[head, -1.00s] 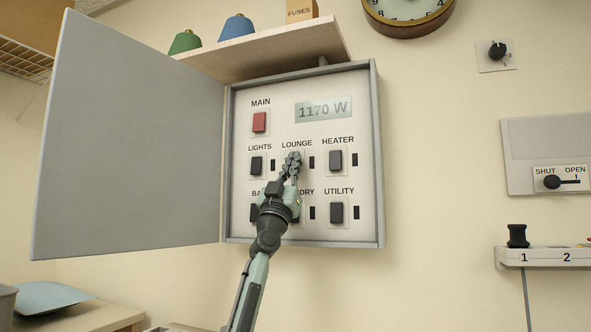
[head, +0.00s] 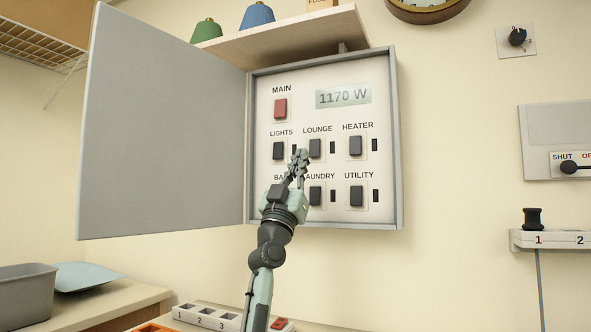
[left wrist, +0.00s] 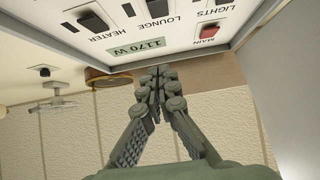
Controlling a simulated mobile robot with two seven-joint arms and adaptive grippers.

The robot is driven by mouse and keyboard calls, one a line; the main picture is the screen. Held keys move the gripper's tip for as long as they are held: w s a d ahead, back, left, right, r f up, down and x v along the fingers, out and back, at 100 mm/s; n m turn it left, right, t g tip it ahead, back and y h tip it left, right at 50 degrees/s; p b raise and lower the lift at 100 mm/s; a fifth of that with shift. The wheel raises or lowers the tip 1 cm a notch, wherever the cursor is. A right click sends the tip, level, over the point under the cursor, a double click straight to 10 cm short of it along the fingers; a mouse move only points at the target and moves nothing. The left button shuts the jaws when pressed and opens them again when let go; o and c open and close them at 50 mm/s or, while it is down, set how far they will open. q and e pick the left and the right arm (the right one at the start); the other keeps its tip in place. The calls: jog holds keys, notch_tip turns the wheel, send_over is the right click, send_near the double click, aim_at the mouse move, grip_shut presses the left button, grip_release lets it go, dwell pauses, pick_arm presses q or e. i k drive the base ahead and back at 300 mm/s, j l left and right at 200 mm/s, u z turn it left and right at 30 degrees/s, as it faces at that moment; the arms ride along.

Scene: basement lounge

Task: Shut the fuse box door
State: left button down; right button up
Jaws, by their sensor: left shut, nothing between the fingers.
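The fuse box (head: 398,140) is a grey wall box with a white panel of labelled switches and a display reading 1170 W. Its grey door (head: 165,125) hangs open to the left, hinged on the box's left edge. My left gripper (head: 300,154) is shut and empty, in front of the panel near the lounge switch (head: 315,148). Whether it touches the panel cannot be told. It hides part of the lower switch labels. In the left wrist view the shut fingers (left wrist: 162,72) point towards the panel (left wrist: 185,38), with the door (left wrist: 290,80) at right. My right gripper is not in view.
A wooden shelf (head: 290,40) with a green and a blue bell-shaped object juts out above the box. Below stand a counter (head: 110,295) with a grey bin (head: 25,295) and a numbered strip (head: 205,318).

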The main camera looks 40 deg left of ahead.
aim_at(161, 144)
jog(key=k+l, duration=0.15)
jog(key=k, duration=0.35)
jog(key=k+l, duration=0.15)
jog(key=k, duration=0.35)
